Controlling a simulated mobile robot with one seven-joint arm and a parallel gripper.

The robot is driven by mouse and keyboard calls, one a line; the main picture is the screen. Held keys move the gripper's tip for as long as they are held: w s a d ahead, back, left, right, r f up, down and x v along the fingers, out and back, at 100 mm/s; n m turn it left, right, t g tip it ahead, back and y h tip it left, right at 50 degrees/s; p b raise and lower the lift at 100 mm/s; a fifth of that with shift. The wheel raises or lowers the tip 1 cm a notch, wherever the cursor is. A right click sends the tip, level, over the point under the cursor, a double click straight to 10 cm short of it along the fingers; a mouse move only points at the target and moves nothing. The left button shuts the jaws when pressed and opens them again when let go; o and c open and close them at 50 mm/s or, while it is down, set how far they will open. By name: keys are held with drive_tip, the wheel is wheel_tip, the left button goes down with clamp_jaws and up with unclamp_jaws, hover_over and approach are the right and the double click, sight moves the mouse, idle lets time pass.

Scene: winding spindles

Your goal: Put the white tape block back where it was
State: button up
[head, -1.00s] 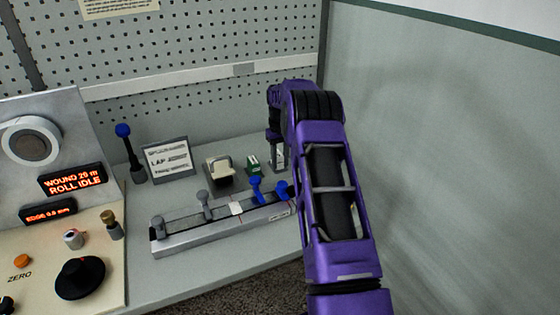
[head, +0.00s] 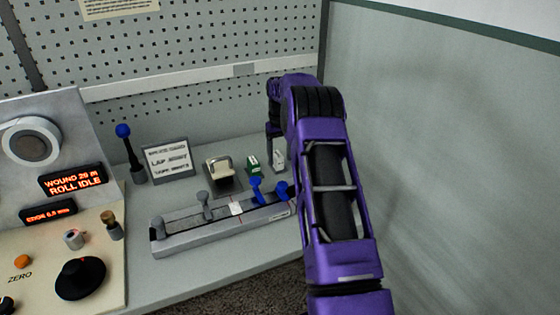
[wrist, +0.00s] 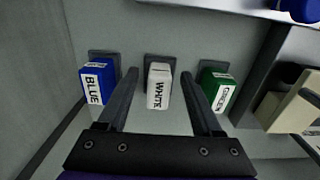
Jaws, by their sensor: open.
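The white tape block (wrist: 158,90), labelled WHITE, stands upright at the middle dark square pad (wrist: 152,58), between the blue block (wrist: 96,82) and the green block (wrist: 217,92). In the head view the white block (head: 279,160) stands on the bench to the right of the green block (head: 253,165). My gripper (wrist: 158,76) is open, with one finger on each side of the white block in the wrist picture and gaps showing. In the head view the fingers sit above the block, partly hidden by my arm. The blue block is hidden there.
A tape dispenser (head: 219,172) and a sign (head: 168,160) stand left of the blocks. A grey rail (head: 180,235) with blue and grey posts lies in front. A grey partition wall (wrist: 30,80) rises beyond the blue block.

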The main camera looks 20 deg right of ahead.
sight(280, 158)
wheel_tip(280, 158, up, 10)
drive_tip(key=shift+p, duration=0.35)
